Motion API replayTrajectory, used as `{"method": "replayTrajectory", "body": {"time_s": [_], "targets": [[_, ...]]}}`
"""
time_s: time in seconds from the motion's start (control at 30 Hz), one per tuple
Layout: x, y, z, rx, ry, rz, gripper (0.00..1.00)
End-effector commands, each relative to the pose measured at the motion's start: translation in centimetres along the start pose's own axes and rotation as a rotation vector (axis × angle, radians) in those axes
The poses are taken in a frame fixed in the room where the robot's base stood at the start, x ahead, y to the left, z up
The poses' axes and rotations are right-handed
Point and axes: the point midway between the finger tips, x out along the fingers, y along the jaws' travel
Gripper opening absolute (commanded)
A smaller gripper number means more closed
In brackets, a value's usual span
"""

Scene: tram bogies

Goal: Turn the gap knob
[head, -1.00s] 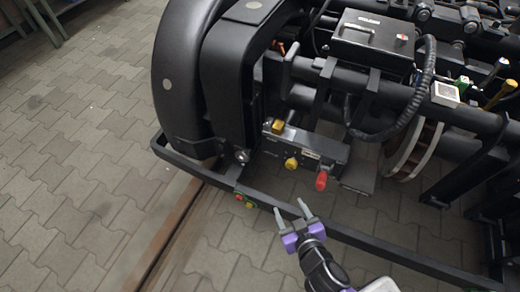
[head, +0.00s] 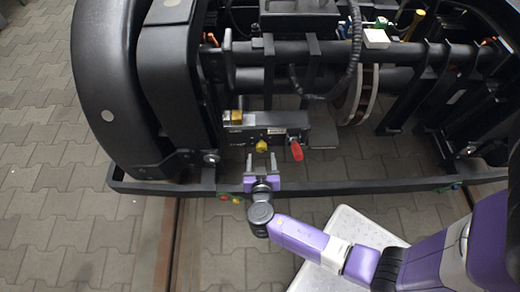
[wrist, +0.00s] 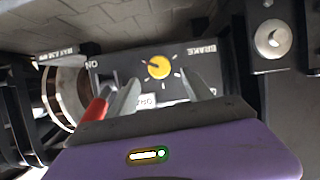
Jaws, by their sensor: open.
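A yellow round knob (head: 262,146) sits on the front of a dark control box (head: 275,134) low on the bogie. In the wrist view the yellow knob (wrist: 159,67) has white tick marks around it, with "BRAKE" lettering to its right. No label naming it the gap knob can be read. A red handle (head: 297,151) is right of the knob in the head view; it also shows at the left in the wrist view (wrist: 95,110). My gripper (head: 262,161) is open and empty, its fingers pointing at the box just short of the yellow knob.
A black frame bar (head: 340,188) runs across in front of the box, under my gripper. A yellow block (head: 237,117) sits on the box's left top. Paved floor (head: 45,180) is clear at left.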

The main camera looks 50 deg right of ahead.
Motion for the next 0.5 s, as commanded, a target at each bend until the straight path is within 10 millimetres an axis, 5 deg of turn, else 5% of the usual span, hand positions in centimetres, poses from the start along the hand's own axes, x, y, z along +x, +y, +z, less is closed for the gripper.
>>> {"method": "replayTrajectory", "body": {"time_s": [0.3, 0.5], "targets": [[4.8, 0.0, 0.2, 0.000, -0.001, 0.001, 0.59], [5.9, 0.0, 0.1, -0.001, -0.001, -0.001, 0.59]]}}
